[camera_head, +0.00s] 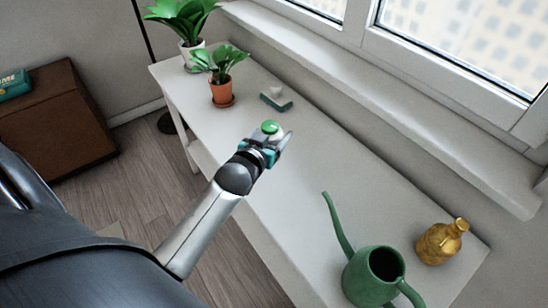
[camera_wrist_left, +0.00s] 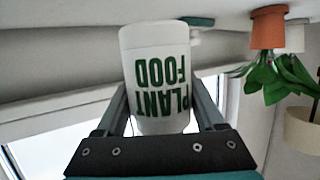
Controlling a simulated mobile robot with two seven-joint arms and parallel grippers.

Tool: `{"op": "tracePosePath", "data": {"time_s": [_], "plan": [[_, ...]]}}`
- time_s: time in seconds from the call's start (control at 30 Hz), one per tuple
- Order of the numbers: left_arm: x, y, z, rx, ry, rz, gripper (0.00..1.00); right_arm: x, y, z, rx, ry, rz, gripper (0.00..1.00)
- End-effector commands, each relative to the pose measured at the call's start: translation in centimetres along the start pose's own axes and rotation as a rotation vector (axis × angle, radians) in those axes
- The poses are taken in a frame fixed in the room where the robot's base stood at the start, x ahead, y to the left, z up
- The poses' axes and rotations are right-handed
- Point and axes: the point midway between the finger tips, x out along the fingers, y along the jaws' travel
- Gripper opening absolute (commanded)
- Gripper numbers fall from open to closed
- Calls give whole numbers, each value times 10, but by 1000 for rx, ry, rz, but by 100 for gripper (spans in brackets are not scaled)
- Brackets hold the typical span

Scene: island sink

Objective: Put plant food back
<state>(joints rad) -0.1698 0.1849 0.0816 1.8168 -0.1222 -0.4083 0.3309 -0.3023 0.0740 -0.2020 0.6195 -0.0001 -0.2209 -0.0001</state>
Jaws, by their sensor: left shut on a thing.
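The plant food bottle is white with a green cap (camera_head: 270,126); its green "PLANT FOOD" lettering faces the left wrist camera (camera_wrist_left: 160,75), upside down in that picture. My left gripper (camera_head: 275,142) is shut on the bottle, with a finger on either side of it in the wrist view (camera_wrist_left: 160,110). It holds the bottle at the middle of the long white table (camera_head: 300,170); I cannot tell whether the bottle touches the tabletop. My right gripper is not in view.
A small green tray (camera_head: 268,101) with a white item lies beyond the gripper, near a potted plant (camera_head: 222,92). Another plant (camera_head: 190,45) stands at the far end. A green watering can (camera_head: 365,275) and gold vase (camera_head: 437,245) stand at the near end. A window sill (camera_head: 400,115) runs behind.

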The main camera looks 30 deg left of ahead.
Motion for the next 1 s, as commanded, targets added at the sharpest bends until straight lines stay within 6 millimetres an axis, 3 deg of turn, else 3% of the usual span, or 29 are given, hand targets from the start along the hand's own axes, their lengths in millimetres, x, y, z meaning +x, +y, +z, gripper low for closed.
{"op": "tracePosePath", "data": {"time_s": [0.03,0.27,0.5,0.93,0.97,1.0], "plan": [[4,0,11,-1,1,0,8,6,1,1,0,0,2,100],[10,0,29,-1,3,0,8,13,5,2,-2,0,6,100],[20,0,62,-2,3,0,8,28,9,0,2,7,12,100],[21,0,67,-1,3,0,8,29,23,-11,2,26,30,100],[21,0,68,-1,2,0,72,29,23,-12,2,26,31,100],[21,0,67,-1,2,0,76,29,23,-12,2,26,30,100]]}}
